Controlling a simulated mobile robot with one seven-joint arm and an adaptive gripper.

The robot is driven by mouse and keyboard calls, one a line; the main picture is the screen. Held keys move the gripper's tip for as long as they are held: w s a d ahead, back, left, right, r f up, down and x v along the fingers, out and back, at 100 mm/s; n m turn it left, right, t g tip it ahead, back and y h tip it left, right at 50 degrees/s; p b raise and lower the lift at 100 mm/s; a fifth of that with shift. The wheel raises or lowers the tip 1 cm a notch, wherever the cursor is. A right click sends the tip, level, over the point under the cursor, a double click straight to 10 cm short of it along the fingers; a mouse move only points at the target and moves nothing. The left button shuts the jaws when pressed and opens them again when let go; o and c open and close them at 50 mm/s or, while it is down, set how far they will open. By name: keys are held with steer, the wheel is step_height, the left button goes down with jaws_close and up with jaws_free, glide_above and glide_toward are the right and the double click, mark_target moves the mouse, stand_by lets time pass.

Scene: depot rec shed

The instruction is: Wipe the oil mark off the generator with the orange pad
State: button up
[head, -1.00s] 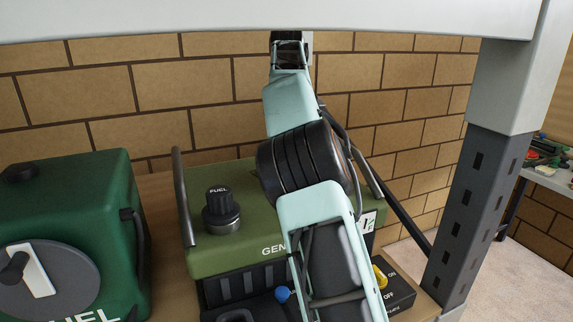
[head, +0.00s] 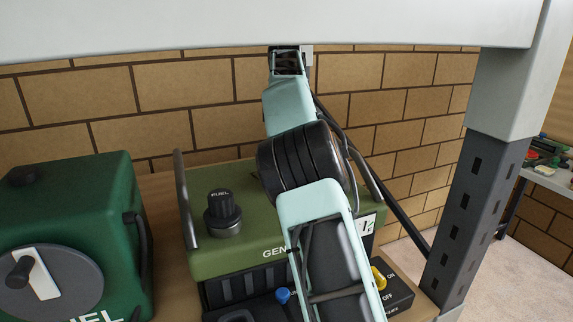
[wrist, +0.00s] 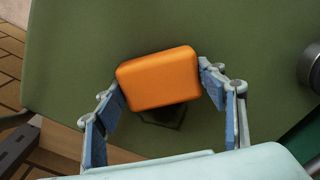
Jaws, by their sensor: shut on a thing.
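The green generator (head: 262,185) stands on the wooden shelf in the head view, its front partly hidden by my arm. Its green top (wrist: 85,60) fills most of the wrist view. My gripper (wrist: 161,87) is shut on the orange pad (wrist: 158,78), one finger at each side. The pad is over the generator's top; I cannot tell whether it touches. A dark patch (wrist: 166,117) shows beside the pad's lower edge and is partly covered by it; I cannot tell whether it is oil mark or shadow. The head view does not show the pad or fingers.
A black fuel cap (head: 222,212) rises from the generator's top, with a bar handle (head: 186,198) at its left end. A dark green fuel container (head: 95,190) stands to the left. A grey post (head: 478,200) is at the right. A brick wall (head: 110,110) is behind.

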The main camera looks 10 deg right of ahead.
steer(key=shift+w+a+r+p, duration=0.15)
steer(key=shift+w+p, duration=0.25)
steer(key=shift+p, duration=0.35)
steer(key=shift+w+r+p, duration=0.1)
steer(key=shift+w+p, duration=0.3)
steer(key=shift+p, duration=0.3)
steer(key=shift+w+f+p, duration=0.2)
steer(key=shift+p, duration=0.1)
